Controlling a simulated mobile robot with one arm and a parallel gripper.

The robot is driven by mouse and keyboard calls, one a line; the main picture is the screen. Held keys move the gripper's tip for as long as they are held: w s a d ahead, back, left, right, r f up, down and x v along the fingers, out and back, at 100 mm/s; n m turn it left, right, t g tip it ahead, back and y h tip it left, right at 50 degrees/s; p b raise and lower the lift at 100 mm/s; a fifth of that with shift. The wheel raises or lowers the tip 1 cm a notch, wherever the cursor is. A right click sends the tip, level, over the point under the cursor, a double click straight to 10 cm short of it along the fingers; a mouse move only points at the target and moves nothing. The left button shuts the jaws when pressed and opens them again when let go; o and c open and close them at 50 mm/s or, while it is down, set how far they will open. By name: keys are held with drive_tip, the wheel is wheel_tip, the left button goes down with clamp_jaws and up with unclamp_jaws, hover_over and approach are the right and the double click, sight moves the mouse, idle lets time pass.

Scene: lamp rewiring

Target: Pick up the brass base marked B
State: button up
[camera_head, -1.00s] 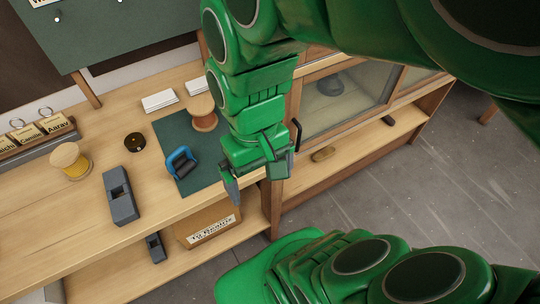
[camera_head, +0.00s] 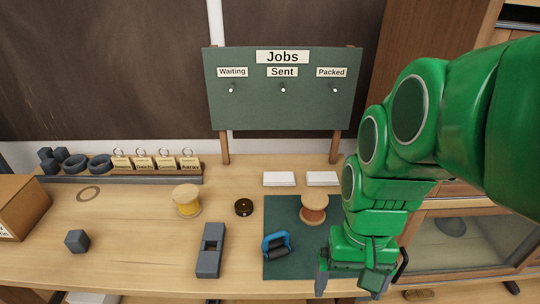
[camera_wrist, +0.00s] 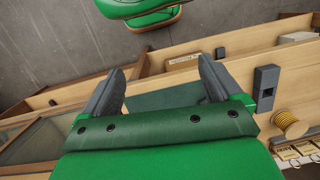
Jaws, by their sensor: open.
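I cannot make out a brass base with a readable B in either view. A small round dark disc with a brass-coloured centre (camera_head: 243,207) lies on the bench, left of the green mat; I see no letter on it. My gripper (camera_head: 348,287) is open and empty, at the bench's front edge near the mat's right side. In the wrist view my gripper (camera_wrist: 160,70) has its two fingers wide apart with nothing between them.
A Jobs board (camera_head: 282,105) stands behind. The bench's middle left is mostly clear.

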drive_tip(key=w+a+f+m+g+y, duration=0.1)
drive_tip(key=w+a+m+y, duration=0.1)
drive_tip(key=w+a, duration=0.35)
drive_tip(key=w+a+f+m+g+y, duration=0.1)
drive_tip(key=w+a+m+y, duration=0.1)
drive_tip(key=w, duration=0.6)
drive_tip(key=m+y, duration=0.8)
drive_tip(key=m, duration=0.1)
approach(247, 204)
drive_tip(key=shift+w+a+f+g, duration=0.15)
drive_tip(key=shift+a+f, duration=0.2)
drive_tip(key=shift+a, duration=0.05)
drive_tip(key=shift+w+a+f+g, duration=0.15)
drive_tip(key=shift+a+f, duration=0.25)
drive_tip(key=shift+a, duration=0.05)
drive_tip(key=shift+x, duration=1.2)
drive_tip(key=shift+s+r+x, duration=0.15)
drive_tip(key=shift+x, duration=1.2)
drive_tip(key=shift+s+r+x, duration=0.15)
drive_tip(key=shift+x, duration=1.2)
drive_tip(key=c, duration=1.4)
